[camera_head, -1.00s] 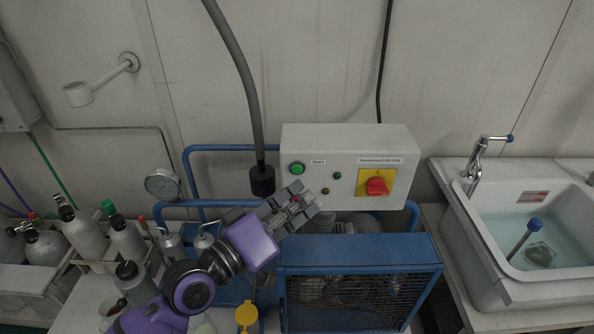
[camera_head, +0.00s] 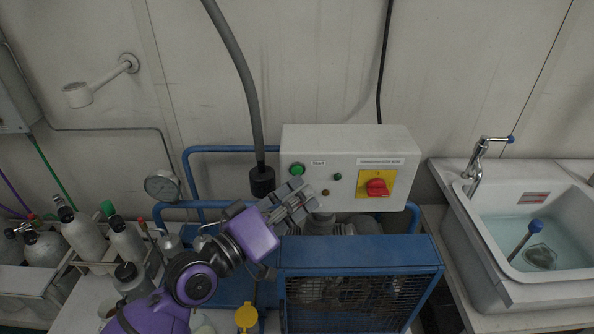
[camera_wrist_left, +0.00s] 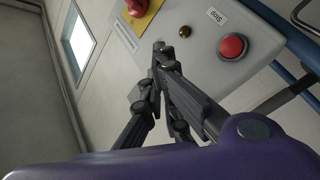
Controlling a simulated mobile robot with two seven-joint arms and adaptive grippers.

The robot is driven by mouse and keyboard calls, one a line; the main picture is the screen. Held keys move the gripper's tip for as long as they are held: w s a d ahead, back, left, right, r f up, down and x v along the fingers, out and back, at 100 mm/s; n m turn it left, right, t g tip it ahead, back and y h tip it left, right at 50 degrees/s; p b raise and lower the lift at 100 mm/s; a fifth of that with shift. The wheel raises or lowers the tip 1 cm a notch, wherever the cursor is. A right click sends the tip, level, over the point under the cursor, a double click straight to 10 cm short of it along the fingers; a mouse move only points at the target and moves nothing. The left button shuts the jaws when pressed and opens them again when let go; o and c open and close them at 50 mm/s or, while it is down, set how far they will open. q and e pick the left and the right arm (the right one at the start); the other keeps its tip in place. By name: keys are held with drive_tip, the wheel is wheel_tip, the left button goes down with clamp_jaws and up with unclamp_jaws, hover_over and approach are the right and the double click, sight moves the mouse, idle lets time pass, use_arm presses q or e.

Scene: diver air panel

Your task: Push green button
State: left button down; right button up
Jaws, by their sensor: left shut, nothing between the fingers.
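The green button (camera_head: 297,169) is on the upper left of the front of a light grey control box (camera_head: 345,142). A label sits to its right. My left gripper (camera_head: 308,196) is shut and empty, just below and slightly right of the green button in the head view. I cannot tell the depth gap to the panel. In the left wrist view the shut fingers (camera_wrist_left: 158,58) point toward the box face. A red button (camera_wrist_left: 233,46) labelled Stop shows there beside them, but the green button does not. My right gripper is not in view.
A red rotary switch (camera_head: 377,187) on a yellow plate and a small green lamp (camera_head: 337,176) are on the box. A thick grey hose (camera_head: 243,80) hangs left of it. A blue-framed compressor (camera_head: 358,255) stands below. A sink (camera_head: 480,265) is at right.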

use_arm(q)
drive_tip(key=shift+w, duration=0.15)
idle(0.6)
drive_tip(key=shift+w, duration=0.3)
